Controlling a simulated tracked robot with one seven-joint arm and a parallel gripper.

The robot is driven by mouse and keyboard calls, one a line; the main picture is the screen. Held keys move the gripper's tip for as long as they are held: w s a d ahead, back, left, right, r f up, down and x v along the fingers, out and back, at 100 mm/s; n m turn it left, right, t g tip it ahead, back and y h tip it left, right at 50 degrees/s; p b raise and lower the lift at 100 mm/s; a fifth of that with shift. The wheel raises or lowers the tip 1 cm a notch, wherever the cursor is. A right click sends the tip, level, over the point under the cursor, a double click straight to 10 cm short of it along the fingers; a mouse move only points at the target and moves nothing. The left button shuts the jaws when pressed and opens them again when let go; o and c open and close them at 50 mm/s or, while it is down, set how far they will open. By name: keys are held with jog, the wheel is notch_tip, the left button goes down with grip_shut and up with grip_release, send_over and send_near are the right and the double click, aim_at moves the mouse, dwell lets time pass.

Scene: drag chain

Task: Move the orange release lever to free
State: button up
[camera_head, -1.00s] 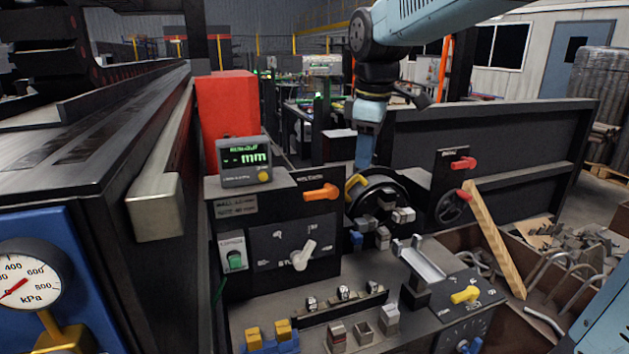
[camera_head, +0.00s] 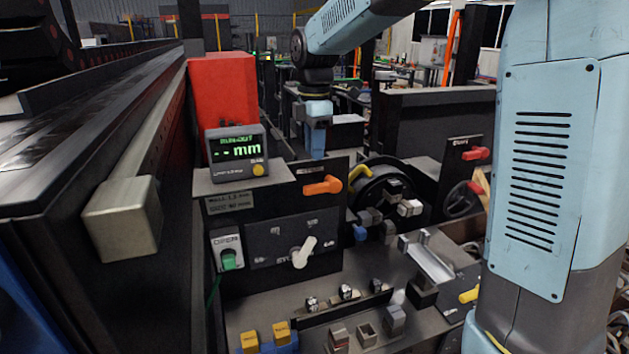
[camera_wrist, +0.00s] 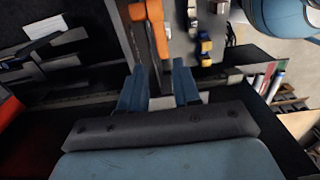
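The orange release lever (camera_head: 323,186) sits near the top of the dark control panel in the head view, its arm lying roughly level and pointing left. My gripper (camera_head: 317,150) points down behind the panel's top edge, just above and beyond the lever in that view; its fingertips are hidden there. In the wrist view my gripper (camera_wrist: 159,78) has two blue fingers spread apart with nothing held between them. An orange bar, apparently the lever (camera_wrist: 157,28), shows ahead of the gap between the fingers, apart from them.
A digital readout (camera_head: 238,148) and a red box (camera_head: 224,92) stand left of the lever. A black wheel with a yellow handle (camera_head: 360,178) is to the right. A white knob (camera_head: 303,252) and green switch (camera_head: 229,258) are below. A steel beam end (camera_head: 122,218) juts out at left.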

aim_at(315, 185)
notch_tip(315, 185, down, 9)
jog(key=shift+s+f, duration=0.1)
dwell(0.3)
jog(key=shift+c, duration=0.2)
grip_shut()
dwell(0.3)
